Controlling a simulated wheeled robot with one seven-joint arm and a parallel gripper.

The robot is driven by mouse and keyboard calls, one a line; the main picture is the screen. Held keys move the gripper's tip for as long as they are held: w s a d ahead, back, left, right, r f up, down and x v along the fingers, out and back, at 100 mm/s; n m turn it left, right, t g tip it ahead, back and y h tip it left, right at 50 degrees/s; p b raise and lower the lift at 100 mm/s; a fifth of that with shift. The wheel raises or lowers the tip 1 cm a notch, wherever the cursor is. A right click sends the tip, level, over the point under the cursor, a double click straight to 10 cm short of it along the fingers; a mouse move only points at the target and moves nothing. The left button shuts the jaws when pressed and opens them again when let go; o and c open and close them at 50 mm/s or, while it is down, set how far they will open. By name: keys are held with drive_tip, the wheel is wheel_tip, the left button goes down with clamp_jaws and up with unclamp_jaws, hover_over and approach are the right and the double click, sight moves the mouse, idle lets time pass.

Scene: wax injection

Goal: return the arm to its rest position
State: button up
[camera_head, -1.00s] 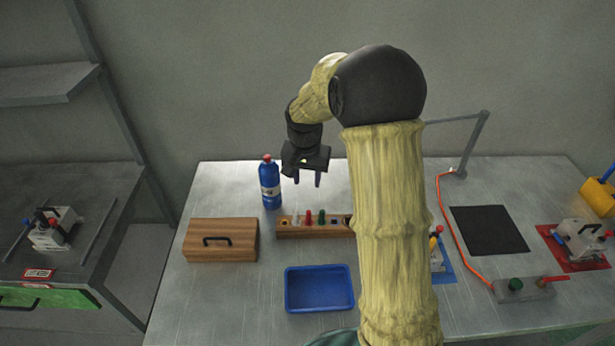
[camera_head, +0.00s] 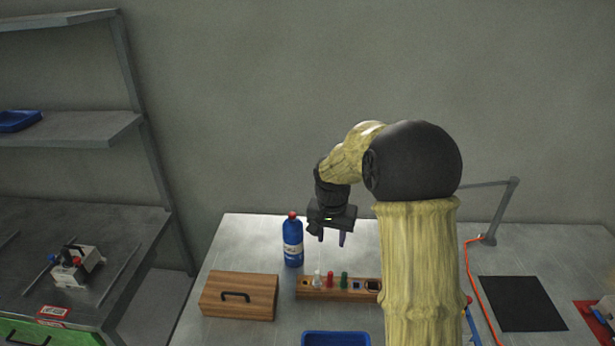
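My arm rises from the bottom of the head view, bends at a dark elbow and reaches down to the left. My gripper (camera_head: 331,237) points down over the back of the metal table (camera_head: 240,236). Its two dark fingers are apart with nothing seen between them. It hangs above a wooden rack (camera_head: 312,290) that holds small coloured pieces, and to the right of a blue bottle with a red cap (camera_head: 292,242). It appears clear of both.
A wooden box with a handle (camera_head: 239,296) and a blue tray (camera_head: 336,338) lie in front. A black mat (camera_head: 522,303), an orange cable (camera_head: 473,284) and a grey lamp-like arm (camera_head: 512,208) are at right. A shelf unit (camera_head: 90,130) with a small clamp device (camera_head: 79,267) stands at left.

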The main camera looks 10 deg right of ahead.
drive_tip(key=s+d+n+t, duration=0.1)
drive_tip(key=s+n, duration=0.4)
drive_tip(key=s, duration=1.6)
drive_tip(key=shift+s+y, duration=0.15)
drive_tip(key=shift+y, duration=0.15)
